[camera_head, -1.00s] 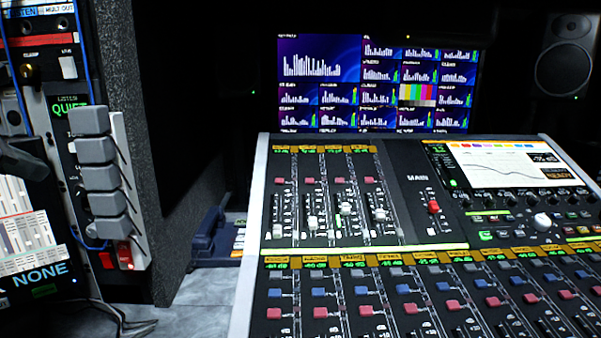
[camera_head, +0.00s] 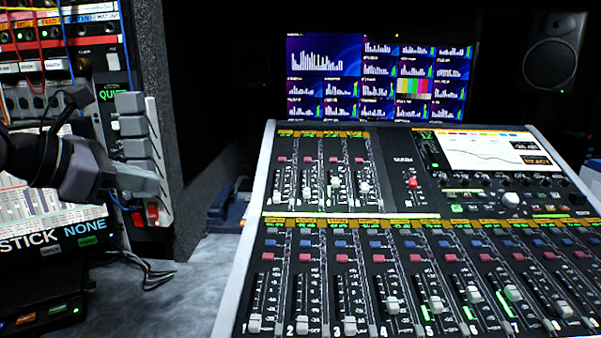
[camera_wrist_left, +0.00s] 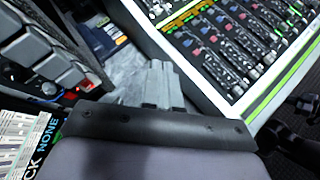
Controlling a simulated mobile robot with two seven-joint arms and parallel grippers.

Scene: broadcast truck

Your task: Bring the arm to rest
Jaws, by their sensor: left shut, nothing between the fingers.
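My left gripper (camera_head: 156,184) comes in from the left in the head view, in front of the equipment rack. Its grey fingers point right, over the lower part of a column of grey blocks (camera_head: 132,125). In the left wrist view its fingers (camera_wrist_left: 163,80) lie together, shut and empty, with grey floor and the mixing console's edge beyond them. Whether the fingers touch the blocks cannot be told. My right gripper is in neither view.
The mixing console (camera_head: 252,215) fills the centre and right. A rack (camera_head: 175,130) with cables stands at left, a red switch (camera_head: 152,212) below the grey blocks. A monitor wall (camera_head: 322,75) and a speaker (camera_head: 550,65) are behind. Grey floor shows between rack and console.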

